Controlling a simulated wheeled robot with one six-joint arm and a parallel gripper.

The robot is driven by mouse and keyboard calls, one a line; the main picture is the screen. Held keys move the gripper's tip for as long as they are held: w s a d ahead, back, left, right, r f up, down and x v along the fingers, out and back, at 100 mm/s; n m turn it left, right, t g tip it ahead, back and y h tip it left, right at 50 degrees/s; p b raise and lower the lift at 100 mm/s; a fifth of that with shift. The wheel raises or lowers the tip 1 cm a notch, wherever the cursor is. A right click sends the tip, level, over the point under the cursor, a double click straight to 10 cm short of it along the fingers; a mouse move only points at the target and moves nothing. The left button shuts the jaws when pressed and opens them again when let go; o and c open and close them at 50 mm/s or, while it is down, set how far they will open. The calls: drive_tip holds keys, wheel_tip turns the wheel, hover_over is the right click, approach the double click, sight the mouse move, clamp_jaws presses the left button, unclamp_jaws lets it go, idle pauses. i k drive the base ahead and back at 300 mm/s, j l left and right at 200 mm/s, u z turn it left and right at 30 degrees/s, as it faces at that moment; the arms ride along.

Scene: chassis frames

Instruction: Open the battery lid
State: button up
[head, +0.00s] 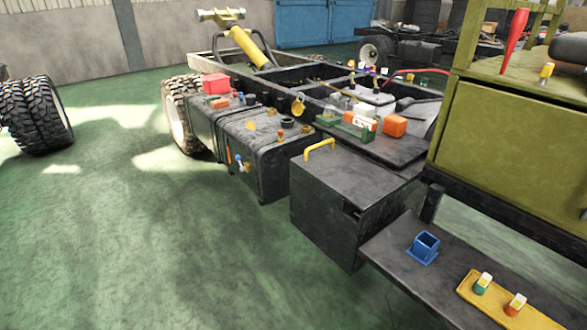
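A dark grey box (330,210) is fixed to the near side of the vehicle chassis, in the middle of the head view. Its flat top, which looks like the battery lid (352,172), lies level and shut on the box. A yellow handle (319,149) stands up near the lid's far left edge. A small dark gap or notch shows at the box's near top edge. What is inside the box is hidden. My gripper is not in view.
A dark tank (258,160) stands left of the box. A step (395,255) at the right carries a blue square holder (424,248) and a yellow tray (497,308). An olive cab panel (510,150) rises at the right. The green floor in front is clear.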

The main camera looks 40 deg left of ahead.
sight(336, 174)
drive_tip(key=u, duration=1.2)
